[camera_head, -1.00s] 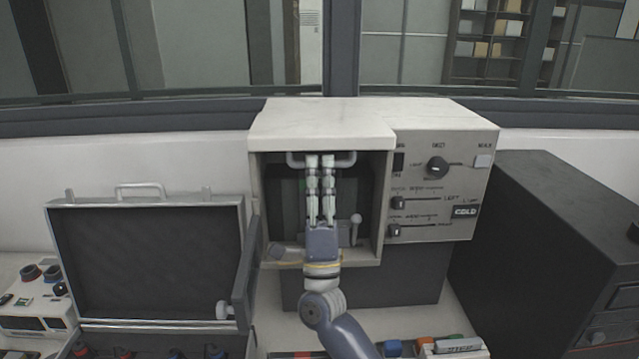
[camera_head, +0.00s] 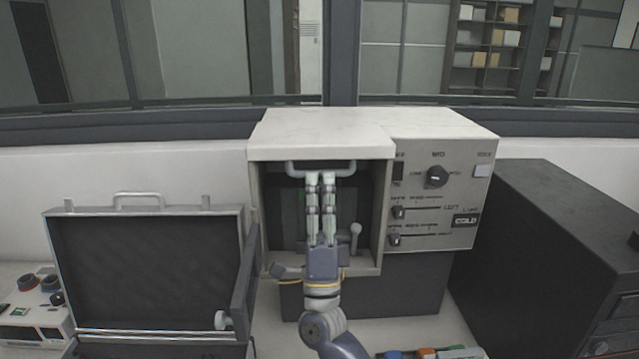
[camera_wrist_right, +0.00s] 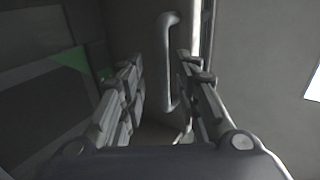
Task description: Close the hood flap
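The mounting press (camera_head: 437,215) has an open-fronted compartment. A grey bar handle (camera_head: 298,170) runs across the compartment's upper edge; I take it for the hood flap's handle, but the flap panel is hard to make out. My right gripper (camera_head: 320,176) points up in front of the compartment, fingertips at the handle's level. In the right wrist view, the fingers of the right gripper (camera_wrist_right: 160,62) are apart, with the handle (camera_wrist_right: 170,65) showing between them, closer to the right finger. I cannot tell whether they touch it. My left gripper is not in view.
A dark door (camera_head: 243,290) with a round knob (camera_head: 222,320) stands open left of the compartment. A small lever (camera_head: 355,236) stands inside it at right. An open case (camera_head: 145,275) is at left, a black cabinet (camera_head: 550,250) at right.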

